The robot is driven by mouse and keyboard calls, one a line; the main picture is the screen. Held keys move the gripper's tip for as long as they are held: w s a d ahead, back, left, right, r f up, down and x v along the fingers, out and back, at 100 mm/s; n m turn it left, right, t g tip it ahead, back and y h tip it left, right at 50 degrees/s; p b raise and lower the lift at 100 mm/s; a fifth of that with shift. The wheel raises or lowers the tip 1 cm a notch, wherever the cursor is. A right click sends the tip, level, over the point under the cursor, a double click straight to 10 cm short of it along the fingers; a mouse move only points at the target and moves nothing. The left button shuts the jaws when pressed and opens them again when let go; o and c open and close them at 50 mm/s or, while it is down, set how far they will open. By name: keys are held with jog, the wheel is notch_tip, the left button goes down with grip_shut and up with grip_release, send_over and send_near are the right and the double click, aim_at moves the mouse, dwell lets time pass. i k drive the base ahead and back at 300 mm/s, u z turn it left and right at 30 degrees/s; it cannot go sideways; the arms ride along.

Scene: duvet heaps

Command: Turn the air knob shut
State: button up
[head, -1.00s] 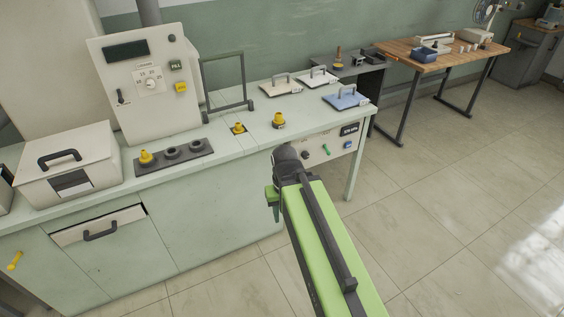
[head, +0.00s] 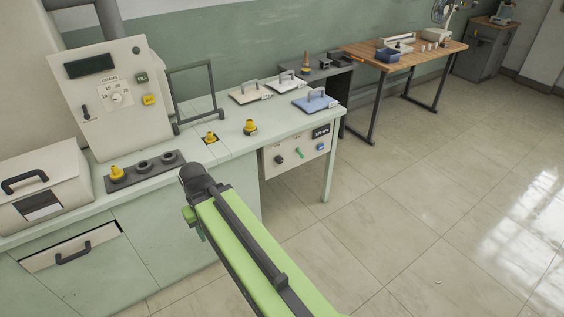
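A pale control panel (head: 296,150) hangs under the right end of the green bench. It carries a dark display (head: 320,131), a black knob (head: 280,159), a green knob (head: 299,152) and a blue button (head: 320,146). The labels are too small to read, so I cannot tell which is the air knob. The green knob looks tilted, slanting across the panel. My green arm reaches up from the bottom of the picture to a dark joint in front of the bench, left of the panel. My gripper does not show. The panel's knobs are unobstructed in view.
A wooden table (head: 425,58) stands behind. Floor to the right is clear.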

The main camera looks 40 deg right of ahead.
aim_at(278, 160)
jog(key=i, duration=0.85)
jog(key=u, duration=0.05)
